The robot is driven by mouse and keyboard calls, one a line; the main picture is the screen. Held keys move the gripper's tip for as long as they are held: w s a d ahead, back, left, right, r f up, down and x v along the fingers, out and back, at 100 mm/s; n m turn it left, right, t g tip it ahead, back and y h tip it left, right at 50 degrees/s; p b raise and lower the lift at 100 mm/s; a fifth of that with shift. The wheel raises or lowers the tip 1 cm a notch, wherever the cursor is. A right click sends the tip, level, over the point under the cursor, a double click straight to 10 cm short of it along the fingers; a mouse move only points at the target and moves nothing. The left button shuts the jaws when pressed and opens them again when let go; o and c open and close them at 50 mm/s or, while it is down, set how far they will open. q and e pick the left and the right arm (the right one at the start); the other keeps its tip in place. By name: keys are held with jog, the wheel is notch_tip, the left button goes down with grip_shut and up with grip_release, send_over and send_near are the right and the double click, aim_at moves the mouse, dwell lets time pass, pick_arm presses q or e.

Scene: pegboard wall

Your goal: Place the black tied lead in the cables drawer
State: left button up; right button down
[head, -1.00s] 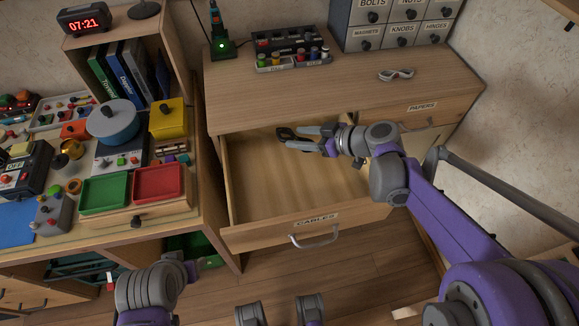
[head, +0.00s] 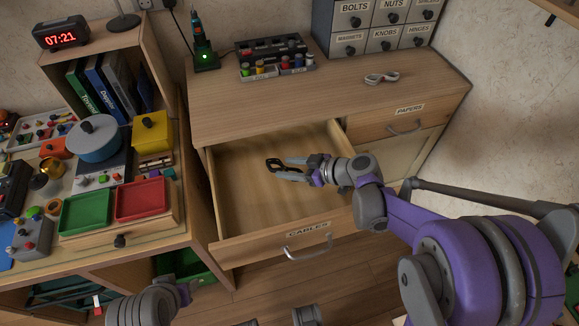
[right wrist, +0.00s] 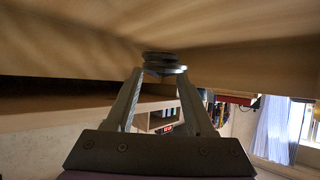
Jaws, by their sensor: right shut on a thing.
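The black tied lead (head: 273,164) is a small dark loop at the tips of my right gripper (head: 284,169), which is shut on it. They are inside the outline of the open cables drawer (head: 238,213), over its middle. In the right wrist view the dark lead (right wrist: 162,62) sits between the fingertips of the right gripper (right wrist: 163,72), close to the pale wood surface. I cannot tell whether the lead touches the drawer floor. The drawer looks empty apart from this.
The papers drawer (head: 408,123) to the right is shut. A shelf unit with green (head: 86,213) and red (head: 143,198) trays stands close on the left.

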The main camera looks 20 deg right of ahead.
jog(key=shift+f+b, duration=0.35)
jog(key=shift+f, duration=0.25)
jog(key=shift+c, duration=1.3)
grip_release()
jog(key=shift+r, duration=0.1)
jog(key=shift+s+d+r+p, duration=0.15)
jog(key=shift+d+r+p, duration=0.1)
jog(key=shift+r+p, duration=0.5)
jog(key=v, duration=0.7)
jog(key=shift+p, duration=0.3)
